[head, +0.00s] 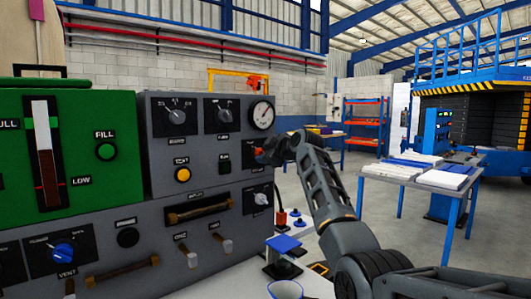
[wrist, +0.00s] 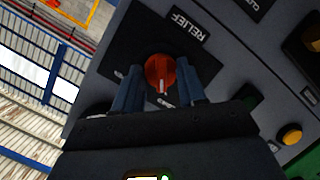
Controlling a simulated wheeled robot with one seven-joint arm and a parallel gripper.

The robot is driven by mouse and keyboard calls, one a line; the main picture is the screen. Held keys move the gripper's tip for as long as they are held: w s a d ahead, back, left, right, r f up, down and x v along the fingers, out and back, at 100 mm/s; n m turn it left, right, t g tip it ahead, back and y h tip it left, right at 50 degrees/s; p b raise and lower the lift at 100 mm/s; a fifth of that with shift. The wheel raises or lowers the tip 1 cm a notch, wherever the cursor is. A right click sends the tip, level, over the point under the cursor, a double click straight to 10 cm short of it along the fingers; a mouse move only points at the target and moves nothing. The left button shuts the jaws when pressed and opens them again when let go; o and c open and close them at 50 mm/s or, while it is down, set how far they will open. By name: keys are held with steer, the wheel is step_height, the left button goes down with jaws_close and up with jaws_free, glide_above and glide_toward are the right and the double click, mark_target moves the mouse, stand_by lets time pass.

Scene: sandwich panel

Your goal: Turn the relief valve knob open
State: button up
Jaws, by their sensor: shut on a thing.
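The relief valve knob is a round orange-red knob (wrist: 160,74) with a pale pointer line, below the RELIEF label (wrist: 188,33) in the tilted wrist view. My gripper (wrist: 162,82) has one blue-grey finger on each side of the knob and is shut on it. In the head view my gripper (head: 282,150) reaches the right edge of the grey panel (head: 215,145), below the pressure gauge (head: 261,114). A sliver of the orange-red knob (head: 259,155) shows there; my arm hides the rest. The fingers partly cover the dial markings.
A yellow TEST button (head: 182,175) and a dark green button (head: 224,167) sit left of the knob. Another knob (head: 261,198) is below it. A green FILL unit (head: 65,150) stands at left.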

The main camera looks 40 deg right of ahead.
steer(key=shift+d+f+m+y+p, duration=0.15)
steer(key=shift+m+y, duration=0.8)
steer(key=shift+m, duration=1)
steer(key=shift+d+r+m+y+p, duration=0.15)
steer(key=shift+m+y, duration=0.75)
steer(key=shift+m, duration=1.1)
steer(key=shift+f+m+y+p, duration=0.15)
steer(key=shift+m+y, duration=0.8)
steer(key=shift+m, duration=1)
steer(key=o, duration=1.1)
steer(key=shift+c, duration=0.2)
steer(key=shift+d, duration=0.1)
steer(key=v, duration=0.7)
steer(key=shift+s+b, duration=0.3)
steer(key=shift+s, duration=0.05)
